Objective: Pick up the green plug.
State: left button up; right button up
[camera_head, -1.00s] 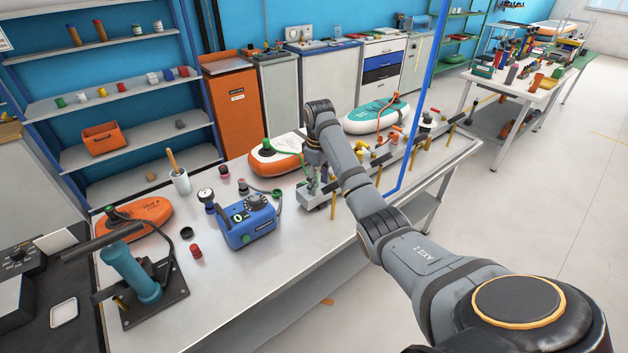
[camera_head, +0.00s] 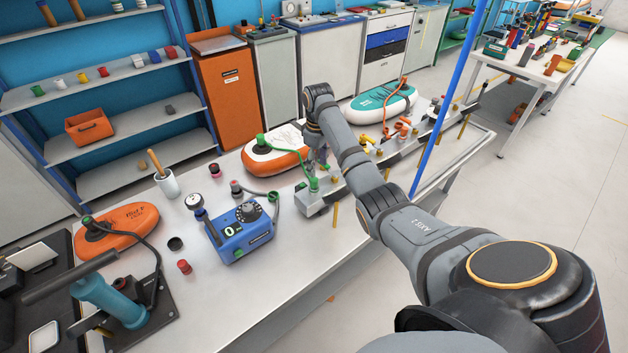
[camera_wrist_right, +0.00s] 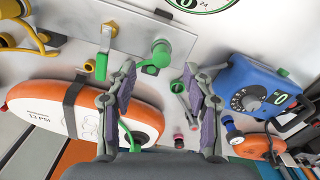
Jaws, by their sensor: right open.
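A green plug-like fitting (camera_head: 313,184) stands upright on the near end of the grey rail. In the wrist view it is the round green piece (camera_wrist_right: 161,52), just beyond and between my right fingertips. My right gripper (camera_wrist_right: 158,70) is open, its two fingers spread apart with nothing held. In the head view the right gripper (camera_head: 318,165) is above the fitting, partly hidden by its own wrist. A gap shows between the fingers and the fitting in the wrist view; contact cannot be judged. My left gripper is not in view.
An orange-white board (camera_head: 266,163) with a green hose lies left of the rail (camera_head: 345,191). A blue pump (camera_head: 240,233) with a green-tipped grey hose stands nearby. A teal board (camera_head: 378,104) lies behind. The front table edge is clear.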

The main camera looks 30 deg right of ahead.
aim_at(314, 179)
notch_tip(314, 179, down, 2)
jog(key=shift+w+d, duration=0.1)
jog(key=shift+w+a+f+p, duration=0.15)
jog(key=shift+f+p, duration=0.2)
jog(key=shift+f, duration=0.15)
jog(key=shift+w+a+f+p, duration=0.1)
jog(key=shift+f+p, duration=0.25)
jog(key=shift+f, duration=0.1)
jog(key=f, duration=0.2)
jog(key=shift+a+f+p, duration=0.25)
jog(key=shift+f+p, duration=0.05)
jog(key=shift+f, duration=0.05)
jog(key=shift+w+f, duration=0.1)
jog(key=shift+f, duration=0.25)
jog(key=shift+d+f, duration=0.1)
jog(key=shift+f, duration=0.05)
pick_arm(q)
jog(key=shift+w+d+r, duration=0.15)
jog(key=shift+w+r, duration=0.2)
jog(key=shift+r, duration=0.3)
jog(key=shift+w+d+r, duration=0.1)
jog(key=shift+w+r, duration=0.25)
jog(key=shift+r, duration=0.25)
pick_arm(e)
grip_shut()
